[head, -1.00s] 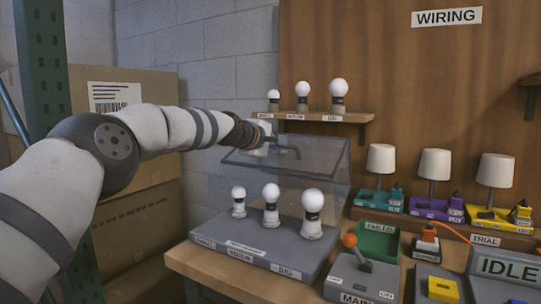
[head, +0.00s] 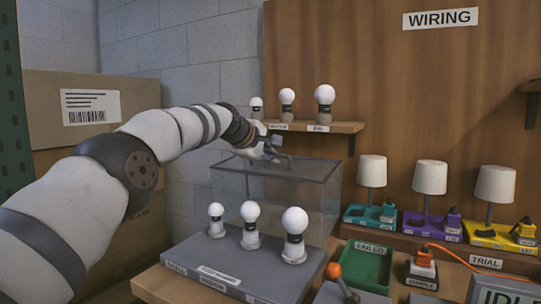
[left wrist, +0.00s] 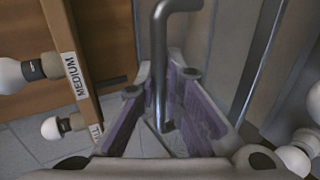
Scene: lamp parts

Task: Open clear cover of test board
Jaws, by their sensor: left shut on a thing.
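The clear cover (head: 285,174) of the test board is a see-through box with dark edges, in the head view above and behind the bulbs. How far it is open, I cannot tell. My left gripper (head: 272,150) is at its top. In the left wrist view a bent metal handle (left wrist: 160,75) runs between the pads of my left gripper (left wrist: 165,125), which is shut on it. The grey test board (head: 205,258) bears a small bulb (head: 216,210), a medium bulb (head: 250,212) and a big bulb (head: 295,221), all upright. My right gripper is out of view.
A wall shelf (head: 338,127) with bulbs stands behind the cover. Three lamps with white shades, one of them teal-based (head: 371,172), stand at the right. A green tray (head: 366,266) and an orange-knobbed lever (head: 334,271) are right of the board. A cardboard box (head: 75,95) is at the left.

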